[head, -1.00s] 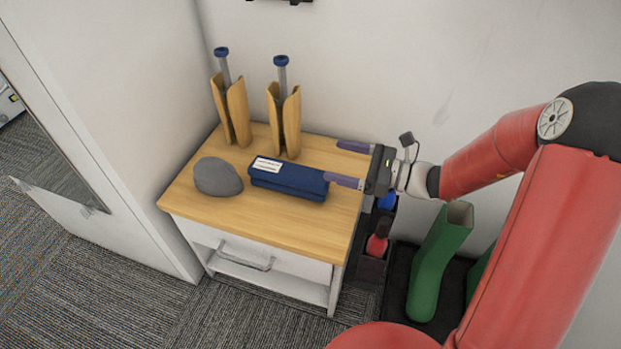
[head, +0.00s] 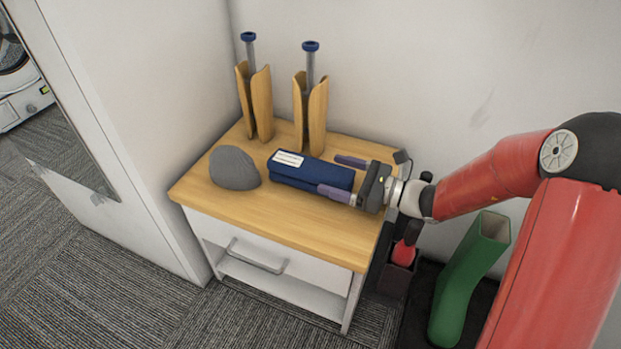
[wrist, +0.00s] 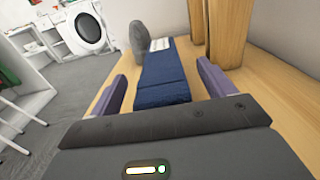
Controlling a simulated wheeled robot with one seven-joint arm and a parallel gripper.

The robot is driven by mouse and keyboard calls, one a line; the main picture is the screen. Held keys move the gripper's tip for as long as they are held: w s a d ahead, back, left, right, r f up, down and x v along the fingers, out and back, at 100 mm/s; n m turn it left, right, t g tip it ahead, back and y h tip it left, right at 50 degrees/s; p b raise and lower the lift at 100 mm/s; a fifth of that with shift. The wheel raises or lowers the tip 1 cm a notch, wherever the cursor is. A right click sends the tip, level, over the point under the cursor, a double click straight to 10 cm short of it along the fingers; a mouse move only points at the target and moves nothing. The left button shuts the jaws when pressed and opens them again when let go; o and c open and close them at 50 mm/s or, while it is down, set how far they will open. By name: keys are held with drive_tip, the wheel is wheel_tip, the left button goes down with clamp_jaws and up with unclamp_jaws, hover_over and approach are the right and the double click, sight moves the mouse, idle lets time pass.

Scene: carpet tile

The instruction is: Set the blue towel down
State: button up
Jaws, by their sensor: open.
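The blue towel (head: 312,173) lies folded on the wooden top of a small cabinet (head: 270,212), with a white label at its left end. In the wrist view the towel (wrist: 162,82) lies lengthwise ahead, between the two purple fingers. My gripper (head: 342,176) is open at the towel's right end, low over the cabinet top. The near finger overlaps the towel's front right corner in the head view; I cannot tell whether it touches. In the wrist view my gripper (wrist: 165,82) shows a gap on each side of the towel.
A grey rounded object (head: 234,168) sits just left of the towel. Two wooden holders (head: 254,102) with blue-topped rods stand behind. A green boot-like object (head: 468,280) and a red bottle (head: 404,252) stand right of the cabinet. The cabinet top's front strip is clear.

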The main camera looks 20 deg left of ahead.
drive_tip(key=shift+a, duration=0.75)
drive_tip(key=shift+c, duration=0.4)
drive_tip(key=c, duration=1.2)
drive_tip(key=shift+r, duration=0.1)
